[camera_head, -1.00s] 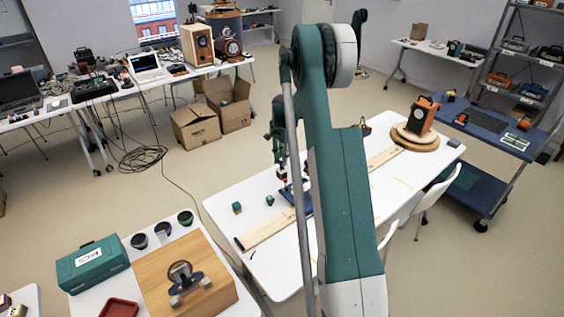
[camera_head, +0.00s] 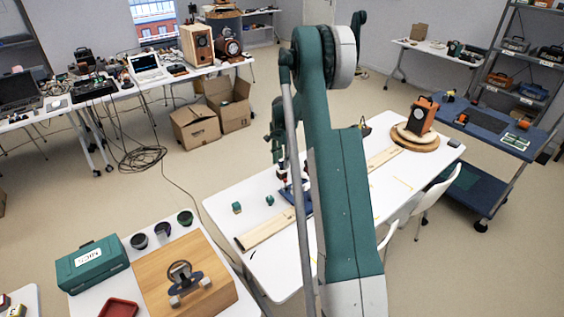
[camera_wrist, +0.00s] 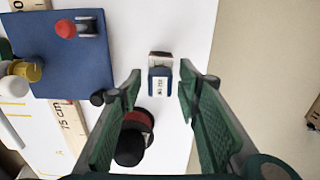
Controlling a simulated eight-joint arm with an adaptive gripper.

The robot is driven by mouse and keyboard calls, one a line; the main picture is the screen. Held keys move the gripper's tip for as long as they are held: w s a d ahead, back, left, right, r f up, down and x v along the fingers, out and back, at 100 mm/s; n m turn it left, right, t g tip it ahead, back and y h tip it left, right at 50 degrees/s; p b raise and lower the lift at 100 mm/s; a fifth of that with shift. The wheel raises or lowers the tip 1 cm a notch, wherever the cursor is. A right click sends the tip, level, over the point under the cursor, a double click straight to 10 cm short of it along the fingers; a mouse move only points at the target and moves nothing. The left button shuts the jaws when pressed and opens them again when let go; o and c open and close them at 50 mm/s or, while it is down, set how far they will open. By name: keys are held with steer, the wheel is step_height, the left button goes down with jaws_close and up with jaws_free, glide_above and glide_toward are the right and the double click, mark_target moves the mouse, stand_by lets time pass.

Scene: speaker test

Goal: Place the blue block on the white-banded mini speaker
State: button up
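In the wrist view, a blue block (camera_wrist: 160,84) with a white printed label appears between my fingers. A small dark piece with a pale band (camera_wrist: 160,59), which looks like the white-banded mini speaker, is directly beyond it. I cannot tell whether the block rests on it or only beside it. My gripper (camera_wrist: 161,75) is open, with a visible gap between each green finger and the block. In the head view my arm largely hides this area.
A black, red-banded round piece (camera_wrist: 135,135) is by the left finger. A blue mat (camera_wrist: 60,75) with a red knob lies at upper left. The white table (camera_wrist: 188,28) has bare room beyond the block. Two small green pieces stand on the table (camera_head: 222,193) in the head view.

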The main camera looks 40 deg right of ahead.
mark_target(282, 160)
step_height(282, 160, up, 12)
steer(key=p, duration=0.1)
steer(key=shift+r, duration=0.15)
stand_by(0.6)
steer(key=shift+a+r, duration=0.1)
stand_by(0.4)
